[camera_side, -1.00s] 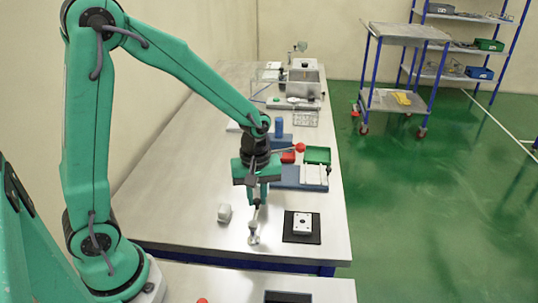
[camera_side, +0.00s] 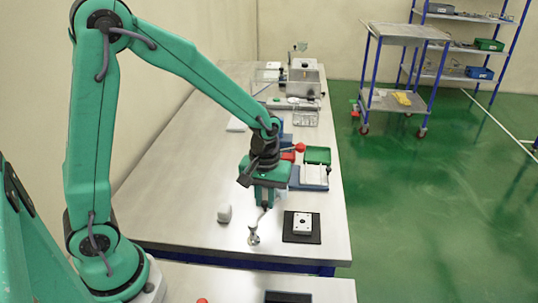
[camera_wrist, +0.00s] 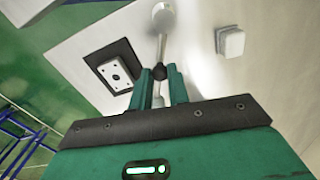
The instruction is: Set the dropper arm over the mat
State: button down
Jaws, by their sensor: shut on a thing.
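The dropper arm is a thin metal rod on a small round post (camera_side: 253,238) near the front of the table. In the wrist view the rod (camera_wrist: 162,45) runs from the round post top to a dark knob (camera_wrist: 160,73). My gripper (camera_side: 266,205) is shut on the knob end, and its green fingers (camera_wrist: 160,88) stand on either side of it. The black mat (camera_side: 289,238) lies right of the post with a white block (camera_side: 302,223) on it. The mat (camera_wrist: 92,58) is left of the rod in the wrist view. The rod's end is not over the mat.
A small whitish block (camera_side: 224,214) stands left of the post; it also shows in the wrist view (camera_wrist: 230,41). Behind my gripper are a red-ball lever (camera_side: 300,147), a green tray (camera_side: 317,155) and a blue-based fixture (camera_side: 313,175). The table's right edge is close to the mat.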

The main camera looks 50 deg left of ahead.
jog(key=shift+d+m, duration=0.55)
jog(key=shift+m, duration=0.65)
jog(key=shift+d+m, duration=0.6)
jog(key=shift+m, duration=0.6)
jog(key=shift+d+m, duration=0.55)
jog(key=shift+m, duration=0.65)
jog(key=c, duration=1.3)
grip_release()
jog(key=shift+r, duration=0.1)
jog(key=shift+r, duration=3.85)
jog(key=shift+r, duration=0.1)
